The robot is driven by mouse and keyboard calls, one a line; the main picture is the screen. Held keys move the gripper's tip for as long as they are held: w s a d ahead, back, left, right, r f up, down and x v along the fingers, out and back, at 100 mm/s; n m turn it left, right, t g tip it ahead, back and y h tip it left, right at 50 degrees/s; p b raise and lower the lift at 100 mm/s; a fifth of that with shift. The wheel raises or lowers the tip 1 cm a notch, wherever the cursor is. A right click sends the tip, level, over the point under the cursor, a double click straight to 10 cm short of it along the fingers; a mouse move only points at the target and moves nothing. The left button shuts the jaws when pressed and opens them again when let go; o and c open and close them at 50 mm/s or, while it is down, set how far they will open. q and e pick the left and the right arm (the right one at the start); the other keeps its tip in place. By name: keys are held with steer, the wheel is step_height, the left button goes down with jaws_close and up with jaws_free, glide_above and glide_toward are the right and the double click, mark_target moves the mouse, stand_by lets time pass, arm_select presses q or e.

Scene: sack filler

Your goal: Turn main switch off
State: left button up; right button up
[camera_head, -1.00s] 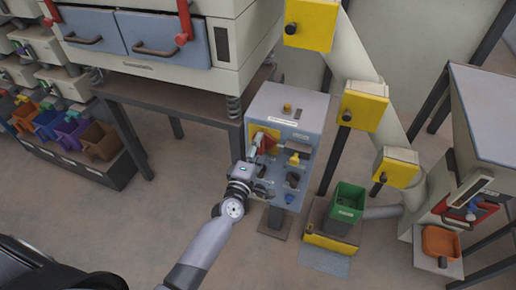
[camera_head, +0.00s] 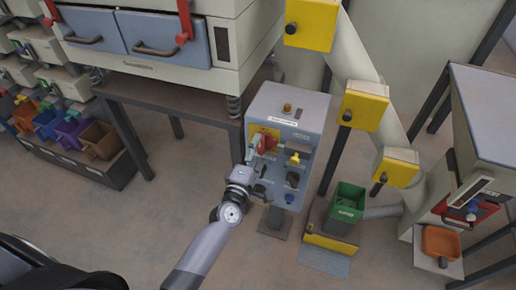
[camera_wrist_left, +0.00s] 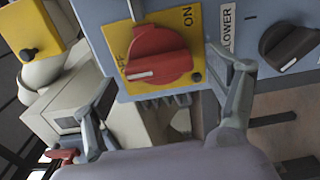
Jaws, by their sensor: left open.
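The main switch is a red rotary knob (camera_wrist_left: 160,55) on a yellow plate (camera_wrist_left: 180,22). In the wrist view "ON" is at the plate's upper right and a partly hidden "OFF" at its left. The knob's white mark lies at its left end, on the "OFF" side. In the head view the knob (camera_head: 268,143) shows on the front of a grey-blue control box (camera_head: 290,105). My left gripper (camera_wrist_left: 150,84) is open, with one finger to each side in front of the knob; I see no grip on it. My right gripper is not in view.
A black knob (camera_wrist_left: 288,42) beside a "BLOWER" label sits near the right finger. The box also carries a yellow knob (camera_head: 295,159) and a blue knob (camera_head: 289,198). A green bin (camera_head: 347,200) stands right of it, a sieve machine (camera_head: 150,75) behind left.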

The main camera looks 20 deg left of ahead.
arm_select(q)
steer(key=s, duration=1)
steer(key=shift+s+a, duration=0.2)
steer(key=shift+s, duration=0.2)
steer(key=shift+c, duration=0.2)
stand_by(1.2)
